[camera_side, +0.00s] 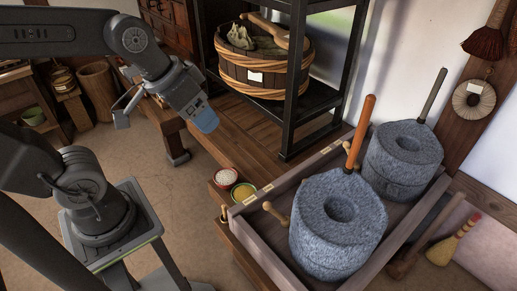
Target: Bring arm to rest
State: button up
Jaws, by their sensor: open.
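My gripper (204,121) hangs at the end of my raised arm, in the upper left of the side view. It has a blue tip and points down and to the right. It is open, and I see nothing held in it. It is in the air, apart from the wooden bench (222,147). Two grey stone querns stand in a wooden tray (262,254) at the right. The front quern (338,225) has an orange-brown handle (360,132). The rear quern (402,160) has a dark handle (433,95).
A wooden tub (263,76) with a sack and scoop stands on a black shelf rack (293,80). A red bowl (226,178) of white grains and a yellow-green bowl (243,194) sit left of the tray. A small broom (452,240) leans at the right.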

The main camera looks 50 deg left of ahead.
jog(key=s, duration=0.1)
jog(key=s+a, duration=0.1)
jog(key=shift+s+r+y, duration=0.2)
jog(key=shift+s+y, duration=0.15)
jog(key=shift+y, duration=0.05)
